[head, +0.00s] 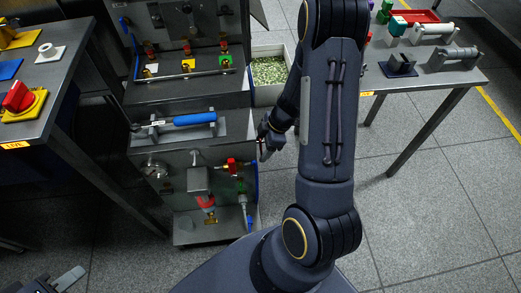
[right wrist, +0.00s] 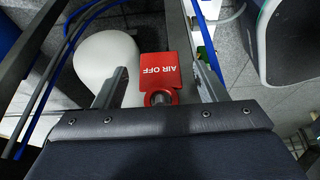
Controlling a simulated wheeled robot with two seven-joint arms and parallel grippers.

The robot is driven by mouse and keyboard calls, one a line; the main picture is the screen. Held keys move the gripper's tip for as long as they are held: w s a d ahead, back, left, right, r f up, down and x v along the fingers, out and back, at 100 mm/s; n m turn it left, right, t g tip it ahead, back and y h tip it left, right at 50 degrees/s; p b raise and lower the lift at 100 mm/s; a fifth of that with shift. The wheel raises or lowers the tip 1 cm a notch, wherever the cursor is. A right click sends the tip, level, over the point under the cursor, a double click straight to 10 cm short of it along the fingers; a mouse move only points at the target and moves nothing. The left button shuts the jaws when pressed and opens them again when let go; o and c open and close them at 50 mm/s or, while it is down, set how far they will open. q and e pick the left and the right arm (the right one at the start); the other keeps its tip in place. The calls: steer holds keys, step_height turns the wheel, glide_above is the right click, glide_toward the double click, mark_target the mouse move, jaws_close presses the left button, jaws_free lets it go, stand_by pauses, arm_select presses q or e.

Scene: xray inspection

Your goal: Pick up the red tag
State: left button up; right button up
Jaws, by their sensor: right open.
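The red tag (right wrist: 158,70), printed "AIR OFF", shows in the right wrist view. It has a round eyelet at its lower end. My right gripper (right wrist: 160,80) is open, with one finger on each side of the tag and visible gaps between. In the head view my right gripper (head: 263,147) is at the right side of the equipment cart; I cannot make out the tag there. Part of my left gripper (head: 68,279) shows at the lower left corner of the head view; its jaws are not clear.
The cart (head: 150,100) carries valves, a red-handled fitting (head: 232,165) and a blue-handled tool (head: 194,119). A left table (head: 45,75) and a right table (head: 425,78) hold small parts. A white bin (head: 268,92) stands behind my right arm. In the right wrist view, a white rounded body (right wrist: 103,58) and blue hoses lie close by.

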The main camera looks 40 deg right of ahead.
steer(key=shift+w+a+f, duration=0.1)
steer(key=shift+a+f, duration=0.05)
steer(key=shift+f, duration=0.25)
steer(key=c, duration=1)
steer(key=shift+c, duration=0.2)
steer(key=s+d+r, duration=0.1)
steer(key=s+d, duration=0.1)
steer(key=d, duration=0.2)
step_height(320, 180, up, 14)
steer(key=p, duration=0.5)
steer(key=shift+a+p, duration=0.25)
steer(key=shift+p, duration=0.05)
